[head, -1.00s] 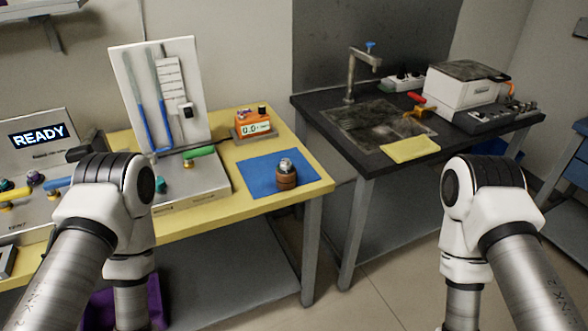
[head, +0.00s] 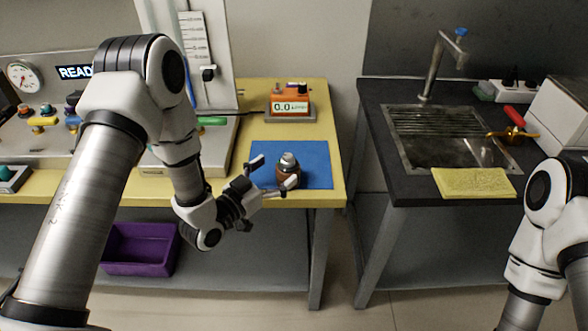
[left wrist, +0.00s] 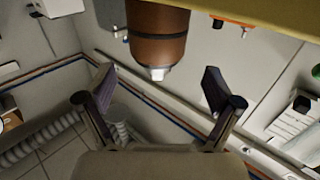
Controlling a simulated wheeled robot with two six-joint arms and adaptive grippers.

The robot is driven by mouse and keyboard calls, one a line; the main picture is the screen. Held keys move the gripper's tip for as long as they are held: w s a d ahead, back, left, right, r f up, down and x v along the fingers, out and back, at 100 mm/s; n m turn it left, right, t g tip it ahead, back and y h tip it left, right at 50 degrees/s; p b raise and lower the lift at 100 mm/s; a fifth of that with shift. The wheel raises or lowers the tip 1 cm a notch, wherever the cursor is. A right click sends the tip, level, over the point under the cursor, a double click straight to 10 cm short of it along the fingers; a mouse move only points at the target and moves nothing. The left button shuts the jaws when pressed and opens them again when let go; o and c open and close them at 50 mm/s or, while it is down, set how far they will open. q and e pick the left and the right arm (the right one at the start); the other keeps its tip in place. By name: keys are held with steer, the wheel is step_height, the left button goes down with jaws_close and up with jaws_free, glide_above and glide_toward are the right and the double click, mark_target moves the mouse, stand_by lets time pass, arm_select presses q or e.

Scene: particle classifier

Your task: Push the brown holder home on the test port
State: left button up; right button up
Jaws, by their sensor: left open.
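The brown holder (head: 287,175), barrel-like with a grey metal top, stands upright on the blue mat (head: 316,164) on the yellow bench. It also shows in the left wrist view (left wrist: 157,48), upside down in the picture, lined up between the fingers and apparently just beyond their tips. My left gripper (head: 276,172) is open and empty, with its fingers pointing at the holder; its fingers also show in the left wrist view (left wrist: 158,82). I cannot tell if either finger touches the holder. I cannot make out the test port for certain. My right gripper is out of view.
A grey panel with a green handle (head: 212,121) and an orange meter (head: 290,101) stand behind on the bench. A purple bin (head: 140,248) is below. A black sink counter (head: 372,135) with a yellow cloth (head: 473,182) is right, across a gap.

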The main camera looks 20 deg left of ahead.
mark_target(283, 166)
arm_select(q)
steer(key=x, duration=0.4)
steer(key=shift+w+d+f+p, duration=0.1)
steer(key=shift+w+d+p, duration=0.1)
steer(key=shift+d+p, duration=0.15)
steer(key=shift+s+a, duration=0.1)
steer(key=shift+s, duration=0.1)
steer(key=shift+c, duration=0.9)
steer(key=c, duration=1.5)
